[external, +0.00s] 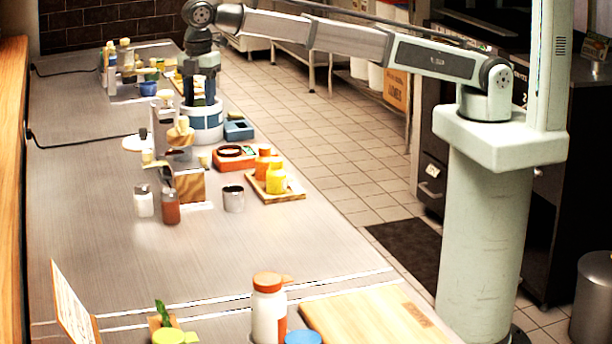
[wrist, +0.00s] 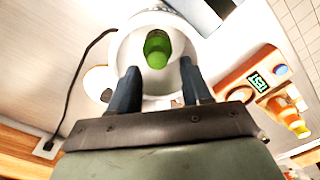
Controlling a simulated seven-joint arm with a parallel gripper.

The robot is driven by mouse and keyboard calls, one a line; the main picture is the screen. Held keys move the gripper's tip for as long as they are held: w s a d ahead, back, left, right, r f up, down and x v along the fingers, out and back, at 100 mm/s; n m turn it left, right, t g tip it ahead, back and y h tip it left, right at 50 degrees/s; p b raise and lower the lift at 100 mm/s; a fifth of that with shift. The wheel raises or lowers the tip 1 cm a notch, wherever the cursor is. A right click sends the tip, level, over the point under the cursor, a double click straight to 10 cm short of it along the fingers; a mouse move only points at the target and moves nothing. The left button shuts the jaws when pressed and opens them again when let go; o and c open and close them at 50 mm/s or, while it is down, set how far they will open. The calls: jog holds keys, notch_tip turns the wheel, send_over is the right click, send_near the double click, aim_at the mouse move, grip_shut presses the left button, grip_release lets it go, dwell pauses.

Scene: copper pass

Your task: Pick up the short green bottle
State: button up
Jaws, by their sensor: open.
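The short green bottle (wrist: 157,48) shows in the wrist view, standing inside a round white container (wrist: 122,50) seen from above. My gripper (wrist: 158,70) is open, with one dark finger on each side and the bottle a little beyond the tips, between their lines. I cannot tell whether the fingers touch the container. In the external view, my gripper (external: 200,90) points down over the blue-and-white round container (external: 205,134) on the far part of the counter. The bottle cannot be made out clearly there.
An orange device with a display (external: 234,157) stands right of the container, with a blue tray (external: 239,130) behind it. Yellow and orange bottles (external: 277,179) stand on a small board. A wooden holder (external: 188,186) is in front. The counter's left middle is mostly clear.

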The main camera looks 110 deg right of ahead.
jog(key=shift+s+d+f, duration=0.1)
jog(key=shift+d+f, duration=0.1)
jog(key=shift+f, duration=1.2)
jog(key=shift+s+d+f, duration=0.1)
jog(key=shift+d+f, duration=0.05)
jog(key=shift+f, duration=1.25)
jog(key=c, duration=0.7)
jog(key=shift+r, duration=0.15)
jog(key=shift+c, duration=0.2)
